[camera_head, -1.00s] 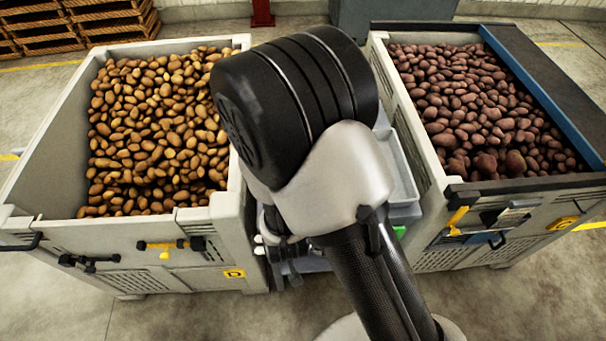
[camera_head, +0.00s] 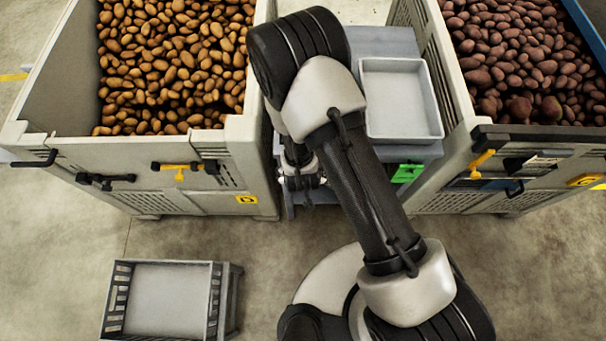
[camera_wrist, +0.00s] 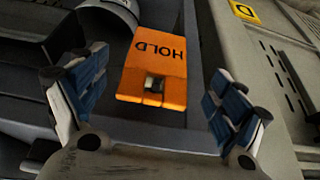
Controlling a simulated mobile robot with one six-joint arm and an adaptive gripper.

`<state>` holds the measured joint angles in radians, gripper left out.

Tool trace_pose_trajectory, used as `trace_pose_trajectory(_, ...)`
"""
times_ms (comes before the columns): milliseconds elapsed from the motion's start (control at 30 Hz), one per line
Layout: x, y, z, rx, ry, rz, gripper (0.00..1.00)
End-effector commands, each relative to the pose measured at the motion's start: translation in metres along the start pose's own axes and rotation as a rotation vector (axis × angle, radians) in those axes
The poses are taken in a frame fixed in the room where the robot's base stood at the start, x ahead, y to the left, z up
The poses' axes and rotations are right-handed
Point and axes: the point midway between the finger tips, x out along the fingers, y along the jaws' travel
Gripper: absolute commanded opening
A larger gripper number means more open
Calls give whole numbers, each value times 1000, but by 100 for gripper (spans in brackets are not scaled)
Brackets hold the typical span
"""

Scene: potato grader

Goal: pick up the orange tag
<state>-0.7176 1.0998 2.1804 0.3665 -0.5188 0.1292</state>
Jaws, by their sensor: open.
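The orange tag (camera_wrist: 153,66) shows in the wrist view, with the word HOLD on it and a small metal-like piece at its lower part. It lies ahead of and between the fingers of my gripper (camera_wrist: 157,108), which is open with its blue-padded fingers apart. I cannot tell how far the tag is from the fingertips. In the head view, my gripper (camera_head: 303,184) is partly seen beside the grey stand between the two potato bins. The orange tag is not visible there, hidden by my arm or out of sight.
A bin of tan potatoes (camera_head: 100,152) stands left, with a yellow D label (camera_wrist: 245,12). A bin of reddish potatoes (camera_head: 450,95) stands right. A white tray (camera_head: 400,134) and green tag (camera_head: 406,173) are between them. A grey crate (camera_head: 214,300) sits on the floor.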

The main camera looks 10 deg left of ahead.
Motion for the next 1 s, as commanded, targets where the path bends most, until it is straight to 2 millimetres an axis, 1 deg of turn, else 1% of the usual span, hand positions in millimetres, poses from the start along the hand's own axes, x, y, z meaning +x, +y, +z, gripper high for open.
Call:
trace_pose_trajectory(133,14,1,0,0,1,0,90)
trace_pose_trajectory(300,41,3,-1,0,0,0,90)
trace_pose_trajectory(400,50,3,-2,0,0,-1,90)
trace_pose_trajectory(500,53,3,-2,-1,0,0,90)
trace_pose_trajectory(700,52,3,-2,-1,0,-1,89)
trace_pose_trajectory(1000,52,2,-2,-1,0,-1,69)
